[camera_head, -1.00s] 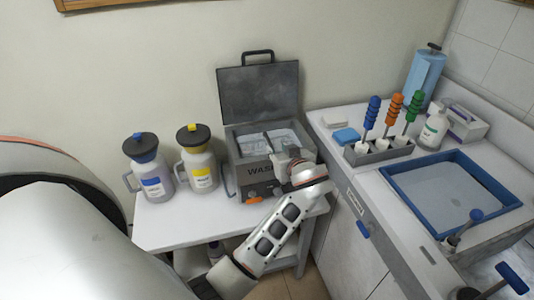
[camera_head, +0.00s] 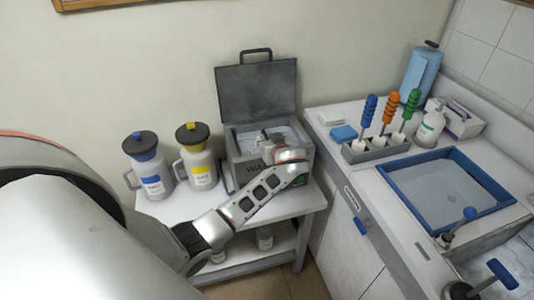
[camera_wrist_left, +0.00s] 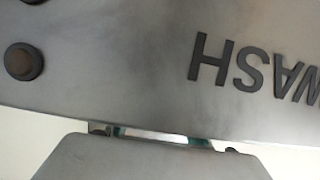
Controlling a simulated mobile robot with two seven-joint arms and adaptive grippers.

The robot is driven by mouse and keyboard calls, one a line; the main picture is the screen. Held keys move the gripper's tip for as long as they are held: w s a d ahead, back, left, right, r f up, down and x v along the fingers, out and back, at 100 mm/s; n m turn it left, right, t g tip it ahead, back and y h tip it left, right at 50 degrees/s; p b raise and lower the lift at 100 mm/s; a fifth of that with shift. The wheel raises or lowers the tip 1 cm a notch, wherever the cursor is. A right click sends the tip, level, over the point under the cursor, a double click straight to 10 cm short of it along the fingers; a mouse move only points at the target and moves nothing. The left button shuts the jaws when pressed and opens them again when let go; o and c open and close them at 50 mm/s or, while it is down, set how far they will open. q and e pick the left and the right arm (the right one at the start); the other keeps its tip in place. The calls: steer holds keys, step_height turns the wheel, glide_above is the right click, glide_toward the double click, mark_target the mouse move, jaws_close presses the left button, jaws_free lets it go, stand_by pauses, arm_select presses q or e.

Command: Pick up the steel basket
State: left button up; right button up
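The grey box marked WASH (camera_head: 236,163) stands on a small white table with its dark lid (camera_head: 257,92) open. Inside it I see a pale, shiny interior (camera_head: 285,132). I cannot clearly make out a steel basket's outline in it; my arm hides part. My left gripper (camera_head: 271,138) is over the front of the opening, small and partly hidden by its own wrist. Whether its fingers are open or touching anything does not show. The left wrist view shows the box's WASH front (camera_wrist_left: 120,75) close up, lettering upside down, without clear fingers. My right gripper is not in view.
Two jugs, one blue-labelled (camera_head: 150,172) and one yellow-labelled (camera_head: 197,165), stand left of the box. To the right, a counter (camera_head: 385,195) carries a grey rack (camera_head: 377,152) of coloured-handled tools, a blue-rimmed basin (camera_head: 400,190) and bottles. The wall is behind.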

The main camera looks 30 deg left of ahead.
arm_select(q)
jaws_close()
steer(key=shift+r, duration=0.1)
